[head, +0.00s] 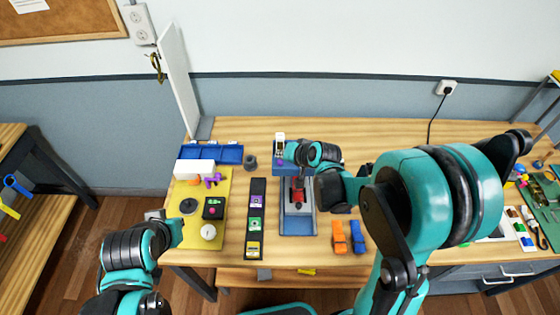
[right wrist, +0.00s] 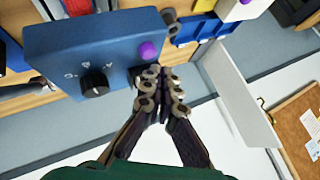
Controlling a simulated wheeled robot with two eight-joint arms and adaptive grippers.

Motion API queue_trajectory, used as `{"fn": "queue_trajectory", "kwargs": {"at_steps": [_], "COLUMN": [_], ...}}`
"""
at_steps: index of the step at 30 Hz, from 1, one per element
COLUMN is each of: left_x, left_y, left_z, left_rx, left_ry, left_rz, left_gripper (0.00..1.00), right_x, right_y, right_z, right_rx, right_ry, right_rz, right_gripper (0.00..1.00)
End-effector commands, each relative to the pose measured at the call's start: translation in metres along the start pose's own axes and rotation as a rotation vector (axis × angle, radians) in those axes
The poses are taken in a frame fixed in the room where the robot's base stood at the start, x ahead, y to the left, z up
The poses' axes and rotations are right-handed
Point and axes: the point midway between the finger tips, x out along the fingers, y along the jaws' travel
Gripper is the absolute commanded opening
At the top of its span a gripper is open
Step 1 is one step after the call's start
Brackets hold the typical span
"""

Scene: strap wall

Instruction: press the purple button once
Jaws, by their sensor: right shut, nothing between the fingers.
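The purple button (right wrist: 147,50) is a small round knob on the face of a blue box (right wrist: 95,45), beside a black dial. It also shows small in the head view (head: 281,162), on the blue machine (head: 297,222) standing on the table. My right gripper (right wrist: 161,78) is shut and empty, its fingertips close to the button in the right wrist view; I cannot tell whether they touch it. In the head view my right gripper (head: 297,153) is beside the machine's top, partly hidden by its own wrist. My left gripper (head: 156,214) is at the table's left edge, its fingers unclear.
A yellow mat (head: 186,228) with a white box, a purple piece and dark knobs lies left. A black strip (head: 256,239) with labelled buttons lies beside the machine. Blue bins (head: 227,154) and a white panel (head: 178,80) stand behind. Orange and blue clips lie right of the machine.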

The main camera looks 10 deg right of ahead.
Motion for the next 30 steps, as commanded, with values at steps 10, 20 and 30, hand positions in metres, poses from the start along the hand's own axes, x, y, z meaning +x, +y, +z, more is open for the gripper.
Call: {"fn": "queue_trajectory", "kwargs": {"at_steps": [10,20,30], "left_x": [0.0002,0.0086,0.0079], "left_y": [0.0,0.0,0.0], "left_z": [0.0001,0.0062,0.0056], "left_rx": [0.0,0.0,0.0], "left_ry": [0.0,0.0,0.0], "left_rz": [0.0,0.0,0.0], "left_gripper": [0.0,0.0,0.0], "right_x": [0.0001,0.0064,0.0058], "right_y": [0.0001,0.0047,0.0043], "right_z": [0.0001,0.0047,0.0043], "right_rx": [0.0,0.0,0.0], "right_ry": [0.0,0.0,0.0], "right_rz": [0.0,0.0,0.0], "right_gripper": [0.0,0.0,0.0]}}
